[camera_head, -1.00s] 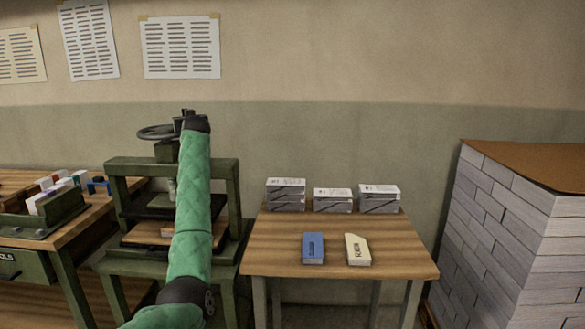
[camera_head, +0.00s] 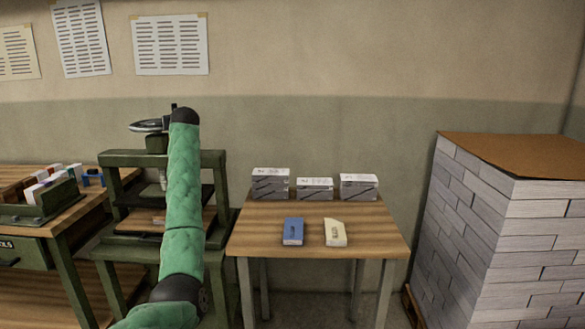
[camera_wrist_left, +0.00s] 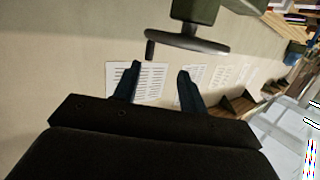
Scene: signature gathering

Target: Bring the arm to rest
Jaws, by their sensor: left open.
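My left arm (camera_head: 184,185) is sleeved in green and rises from the bottom of the head view, in front of the green press. Its black end is near the press's handwheel in the picture, and the gripper is mostly hidden behind it. In the left wrist view my left gripper (camera_wrist_left: 160,76) is open, with two dark fingers apart and nothing between them. Wall and a posted sheet (camera_wrist_left: 152,82) show behind the fingers. My right gripper is in neither view.
The green press (camera_head: 215,175) stands behind my left arm; its handwheel (camera_wrist_left: 188,40) is close above the fingers in the wrist view. A wooden table (camera_head: 270,235) holds paper stacks, a blue block (camera_head: 293,231) and a cream block (camera_head: 335,233). A tall paper stack (camera_head: 520,235) stands right.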

